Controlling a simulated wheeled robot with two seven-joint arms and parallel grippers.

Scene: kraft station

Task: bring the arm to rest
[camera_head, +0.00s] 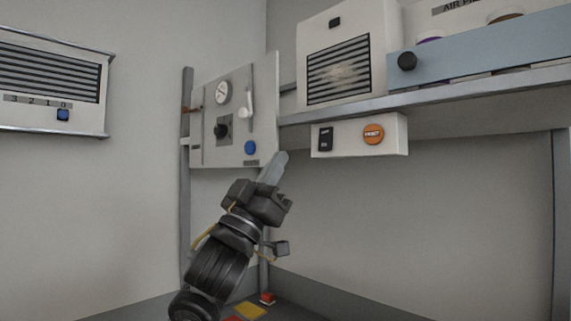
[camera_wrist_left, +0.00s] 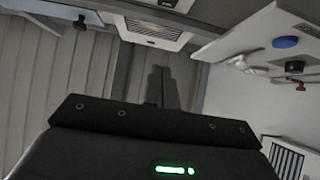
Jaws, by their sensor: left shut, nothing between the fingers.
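My left gripper (camera_head: 272,168) is raised in the middle of the head view, its fingers pointing up and to the right. The fingers are shut with nothing between them. They appear in front of the lower right corner of the white control panel (camera_head: 240,140); I cannot tell the exact gap. In the left wrist view the dark shut fingers (camera_wrist_left: 163,88) show above the gripper body, against the grey wall. My right gripper is not in view.
The panel carries a gauge (camera_head: 222,92), a black knob (camera_head: 221,130), a white lever (camera_head: 246,108) and a blue button (camera_head: 250,147). A shelf (camera_head: 430,100) with a vented white box (camera_head: 345,65) is at right. A switch box (camera_head: 355,137) hangs below it. Open room lies below the shelf.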

